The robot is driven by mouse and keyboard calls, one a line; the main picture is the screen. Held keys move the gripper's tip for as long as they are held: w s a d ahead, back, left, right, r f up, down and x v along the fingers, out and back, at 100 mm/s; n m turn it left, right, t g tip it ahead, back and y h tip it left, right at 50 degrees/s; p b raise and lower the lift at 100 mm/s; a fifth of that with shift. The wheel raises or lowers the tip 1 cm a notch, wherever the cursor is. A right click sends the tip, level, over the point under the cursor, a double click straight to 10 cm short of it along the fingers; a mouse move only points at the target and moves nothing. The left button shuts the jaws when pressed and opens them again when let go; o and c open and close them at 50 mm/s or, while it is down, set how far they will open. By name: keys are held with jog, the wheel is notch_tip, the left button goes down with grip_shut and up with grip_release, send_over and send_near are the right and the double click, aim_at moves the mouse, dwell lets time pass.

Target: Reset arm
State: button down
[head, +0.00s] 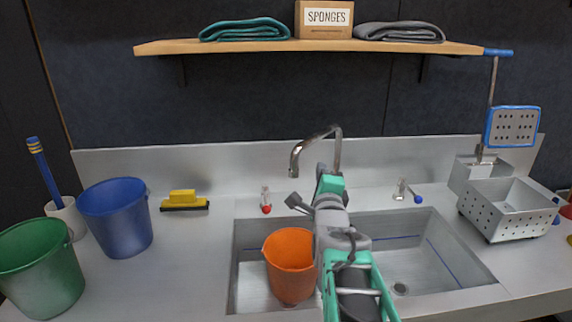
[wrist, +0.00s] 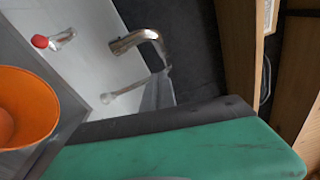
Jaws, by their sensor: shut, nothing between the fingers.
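My arm reaches up from the bottom edge over the middle of the sink in the head view. My gripper (head: 297,203) shows as a small dark grey end pointing left, just above the orange bucket and in front of the faucet. It is shut and holds nothing. It is apart from the bucket as far as I can see. In the wrist view a large green and dark grey part of my own body fills the lower right.
An orange bucket (head: 289,265) stands in the left of the metal sink (head: 440,255). The curved faucet (head: 317,140) rises behind my arm. Blue (head: 117,220) and green (head: 40,270) buckets stand left; a perforated basket (head: 503,207) stands right. A wooden shelf (head: 230,47) hangs above.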

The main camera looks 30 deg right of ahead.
jog(key=s+a+f+n+g+y, duration=0.1)
jog(key=s+f+n+g+y, duration=0.15)
jog(key=f+n, duration=0.4)
jog(key=s+a+f+n+g+y, duration=0.1)
jog(key=f+n+g, duration=0.2)
jog(key=f+n, duration=0.35)
jog(key=s+a+f+n+g+y, duration=0.1)
jog(key=s+a+f+n+g, duration=0.1)
jog(key=s+a+f, duration=0.1)
jog(key=s+a+f+n+g+y, duration=0.2)
jog(key=s+a+f+n+g, duration=0.1)
jog(key=s+a+f, duration=0.1)
jog(key=s+a+f+n+g+y, duration=0.2)
jog(key=s+a+f+n, duration=0.1)
jog(key=s+a+f, duration=0.1)
jog(key=shift+s+a+g+y, duration=0.2)
jog(key=shift+s+a, duration=0.25)
jog(key=shift+a, duration=0.2)
jog(key=shift+s+a+g+y, duration=0.15)
jog(key=shift+s+a, duration=0.25)
jog(key=shift+a, duration=0.2)
jog(key=w+a+r+n, duration=0.1)
jog(key=a+n, duration=0.2)
jog(key=a, duration=0.4)
jog(key=w+a+r+n+y, duration=0.1)
jog(key=w+a+r+n, duration=0.1)
jog(key=a, duration=0.4)
jog(key=shift+a+r+n+t, duration=0.15)
jog(key=shift+a+n+t, duration=0.25)
jog(key=shift+n, duration=0.1)
